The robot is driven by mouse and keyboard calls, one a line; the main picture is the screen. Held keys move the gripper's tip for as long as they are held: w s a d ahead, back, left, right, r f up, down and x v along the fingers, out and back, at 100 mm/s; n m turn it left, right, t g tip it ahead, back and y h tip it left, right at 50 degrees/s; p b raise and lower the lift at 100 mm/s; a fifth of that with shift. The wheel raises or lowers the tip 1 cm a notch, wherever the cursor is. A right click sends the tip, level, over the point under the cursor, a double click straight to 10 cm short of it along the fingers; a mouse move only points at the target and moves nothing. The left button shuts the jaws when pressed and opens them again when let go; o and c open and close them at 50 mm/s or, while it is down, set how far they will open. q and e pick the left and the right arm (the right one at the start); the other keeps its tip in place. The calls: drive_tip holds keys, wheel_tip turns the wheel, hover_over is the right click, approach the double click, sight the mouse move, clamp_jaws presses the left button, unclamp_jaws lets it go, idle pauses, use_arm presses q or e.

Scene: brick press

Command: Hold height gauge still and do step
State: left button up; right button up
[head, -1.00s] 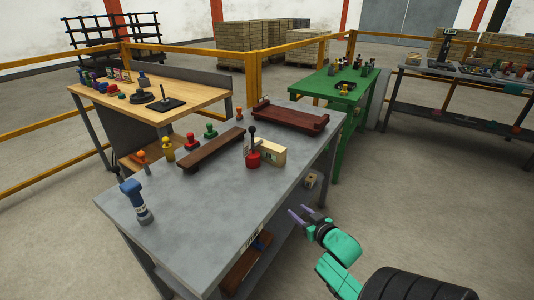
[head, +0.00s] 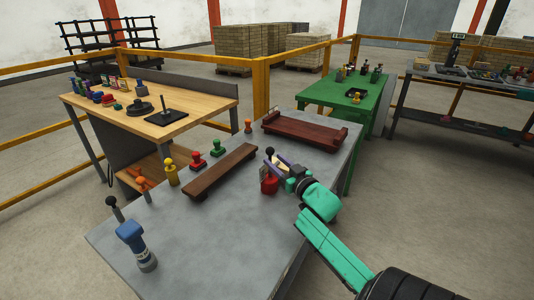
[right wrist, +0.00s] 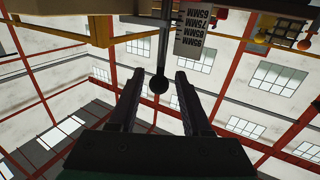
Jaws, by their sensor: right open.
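My right gripper (head: 277,160) is open at the far right part of the grey table (head: 215,235), close to a red-based tool (head: 269,185) with a black knob (head: 269,151) on a lever. In the right wrist view, a black ball on a thin rod (right wrist: 158,84) shows between the open fingers (right wrist: 155,85); I cannot tell whether they touch it. A grey plate with several millimetre figures (right wrist: 190,32) stands just beyond; it looks like the height gauge's scale, though I cannot be sure. The gripper partly hides a pale block. My left gripper is not in view.
A blue-topped tool (head: 136,245) stands at the near left. The table's front middle is clear.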

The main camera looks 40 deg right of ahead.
drive_tip(key=w, duration=0.4)
drive_tip(key=w+d, duration=0.1)
drive_tip(key=w, duration=0.1)
drive_tip(key=shift+w+d, duration=0.1)
drive_tip(key=shift+w, duration=0.3)
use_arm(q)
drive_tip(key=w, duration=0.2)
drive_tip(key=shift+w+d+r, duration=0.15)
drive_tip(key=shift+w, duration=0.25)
use_arm(e)
clamp_jaws()
idle(1.0)
unclamp_jaws()
